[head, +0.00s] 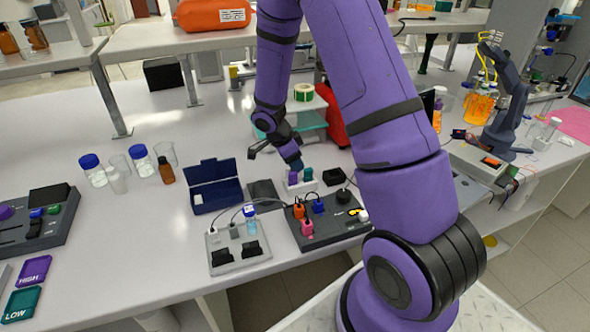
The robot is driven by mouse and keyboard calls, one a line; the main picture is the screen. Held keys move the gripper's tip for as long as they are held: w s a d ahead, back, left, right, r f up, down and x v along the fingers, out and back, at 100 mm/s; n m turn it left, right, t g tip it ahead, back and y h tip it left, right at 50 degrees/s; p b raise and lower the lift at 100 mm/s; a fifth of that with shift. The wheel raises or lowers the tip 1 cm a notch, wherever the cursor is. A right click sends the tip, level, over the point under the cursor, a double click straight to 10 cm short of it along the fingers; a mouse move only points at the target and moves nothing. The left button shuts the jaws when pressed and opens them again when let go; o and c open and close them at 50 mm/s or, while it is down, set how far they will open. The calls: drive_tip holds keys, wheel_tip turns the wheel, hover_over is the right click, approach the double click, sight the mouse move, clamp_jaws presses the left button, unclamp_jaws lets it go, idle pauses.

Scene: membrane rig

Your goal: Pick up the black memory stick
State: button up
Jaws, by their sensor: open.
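No black memory stick can be told apart with certainty in the head view. A small white holder (301,185) on the bench carries small upright sticks, a purple one (293,177) and a teal one (308,173). Any black stick there is hidden or too small to make out. My gripper (275,157) is open, its fingers spread just above and to the left of the holder. One finger reaches left over bare bench, the other comes down close to the holder's sticks. I see nothing held, and cannot tell whether that finger touches a stick.
An open dark blue case (215,186) and a dark flat pad (264,194) lie left of the holder. A small black box (332,177) is to its right. In front are a black panel with coloured plugs (326,226) and a grey panel with cables (237,248). A glass-shelved stand (308,115) is behind.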

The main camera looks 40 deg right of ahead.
drive_tip(key=shift+d+f, duration=0.2)
drive_tip(key=shift+f, duration=0.3)
clamp_jaws()
drive_tip(key=shift+r, duration=0.15)
wheel_tip(320, 180, up, 10)
drive_tip(key=shift+f, duration=0.1)
idle(0.4)
